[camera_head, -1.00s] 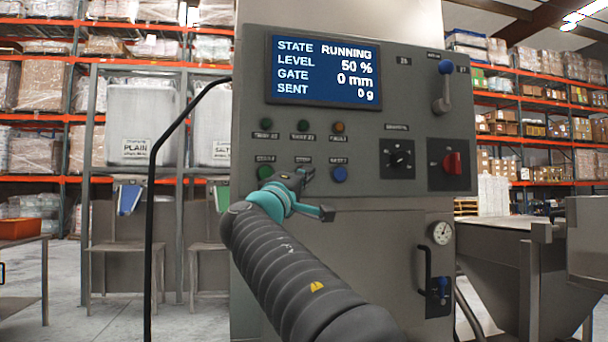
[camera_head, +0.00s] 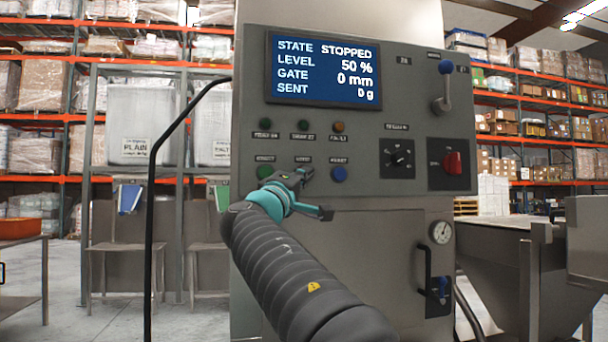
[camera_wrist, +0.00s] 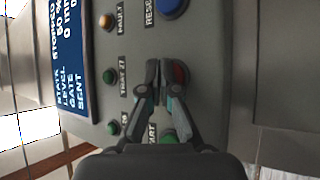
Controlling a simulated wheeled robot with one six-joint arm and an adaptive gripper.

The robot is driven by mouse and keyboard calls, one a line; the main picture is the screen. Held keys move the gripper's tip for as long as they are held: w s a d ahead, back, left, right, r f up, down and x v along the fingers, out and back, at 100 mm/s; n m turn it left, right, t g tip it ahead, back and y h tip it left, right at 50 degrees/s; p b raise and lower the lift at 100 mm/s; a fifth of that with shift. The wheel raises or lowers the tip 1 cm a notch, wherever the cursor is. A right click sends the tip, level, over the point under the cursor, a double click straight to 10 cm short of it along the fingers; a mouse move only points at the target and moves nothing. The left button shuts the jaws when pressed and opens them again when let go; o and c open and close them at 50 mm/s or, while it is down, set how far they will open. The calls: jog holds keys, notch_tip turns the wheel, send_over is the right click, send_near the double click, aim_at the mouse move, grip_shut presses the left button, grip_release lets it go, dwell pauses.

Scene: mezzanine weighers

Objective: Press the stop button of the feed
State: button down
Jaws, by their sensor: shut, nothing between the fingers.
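The grey control panel (camera_head: 400,105) fills the middle of the head view. Its screen (camera_head: 322,70) reads STATE STOPPED, LEVEL 50 %, GATE 0 mm, SENT 0 g. The red stop button (camera_wrist: 181,73) shows in the wrist view, partly covered by a fingertip; my gripper hides it in the head view. My gripper (camera_head: 304,175) is shut and empty, its tips at the stop button between the green start button (camera_head: 264,172) and the blue reset button (camera_head: 339,174). In the wrist view the tips (camera_wrist: 161,72) overlap the red button's edge; I cannot tell whether they touch it.
Small indicator lamps (camera_head: 303,126) sit above the buttons. A black selector knob (camera_head: 398,158), a red rotary switch (camera_head: 453,163) and a blue-knobbed lever (camera_head: 443,90) are to the right.

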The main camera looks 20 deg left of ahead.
jog(key=shift+f, duration=0.1)
dwell(0.4)
jog(key=shift+s+d+b, duration=0.35)
jog(key=shift+s+b, duration=0.3)
jog(key=shift+b, duration=0.1)
jog(key=shift+s, duration=0.1)
jog(key=s+d+b, duration=0.1)
jog(key=s+b, duration=0.1)
jog(key=s+d+b, duration=0.1)
jog(key=s+b, duration=0.1)
jog(key=shift+d, duration=0.3)
dwell(0.6)
